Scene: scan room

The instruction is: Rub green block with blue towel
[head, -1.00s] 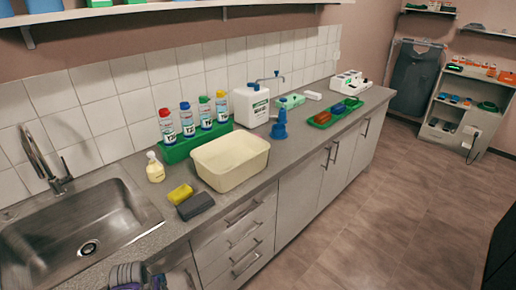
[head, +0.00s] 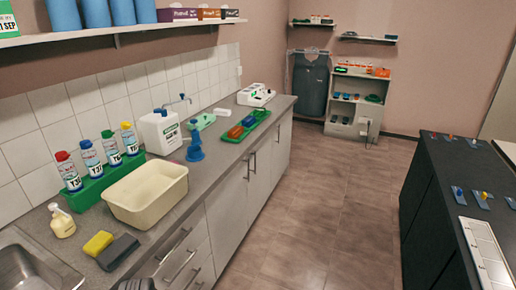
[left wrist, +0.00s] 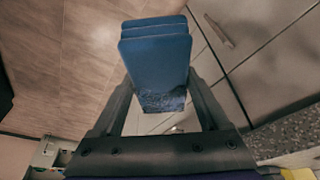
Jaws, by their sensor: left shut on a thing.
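A blue folded towel (left wrist: 155,62) is in my left gripper (left wrist: 160,92) in the left wrist view, stacked in layers with its lower end between the fingers. The gripper is shut on it, over the floor beside the cabinet fronts. In the head view only a dark bit of my left gripper (head: 138,284) shows at the bottom edge; the towel is hidden there. I cannot clearly make out a separate green block. My right gripper is not in view.
A dark bench (head: 430,165) stands at right. The floor (head: 320,215) between is clear.

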